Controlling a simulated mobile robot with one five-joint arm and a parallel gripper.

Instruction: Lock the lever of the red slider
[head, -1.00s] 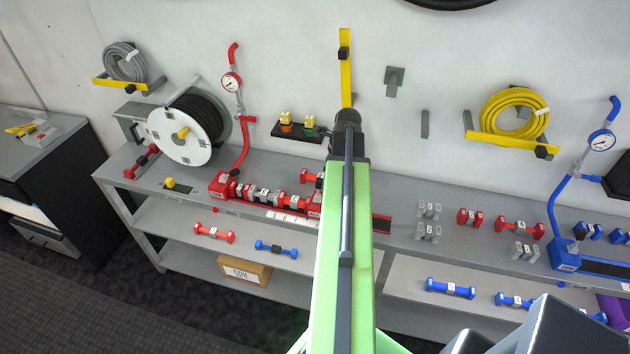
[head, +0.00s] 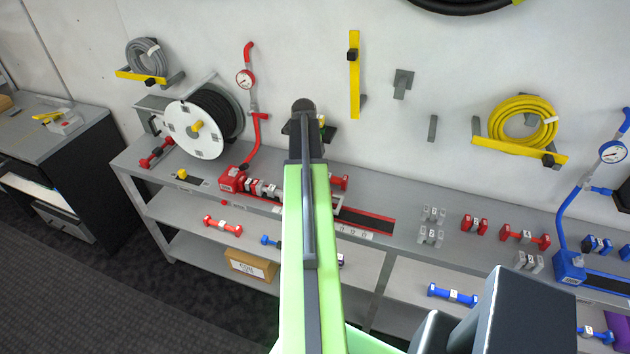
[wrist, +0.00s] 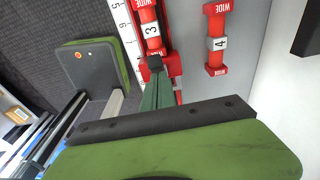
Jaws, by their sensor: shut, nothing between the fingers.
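The red rail (head: 365,219) lies along the bench top, with a red end block (head: 231,180) and hose at its left end. In the head view my arm hides my gripper and the red slider. In the wrist view my gripper (wrist: 151,66) is shut and empty, its dark fingertips over or against a red part (wrist: 145,72) that looks like the red slider. This part sits at the end of a red piece marked 3 (wrist: 150,28). The fingers cover most of it, so its lever's position and any contact cannot be told.
A loose red piece marked 4 (wrist: 217,42) lies beside the rail. A white number scale (wrist: 127,35) runs along the rail's other side. A hose reel (head: 195,128) stands left. Grey pieces (head: 431,226) and a blue end block (head: 569,266) are on the bench at right.

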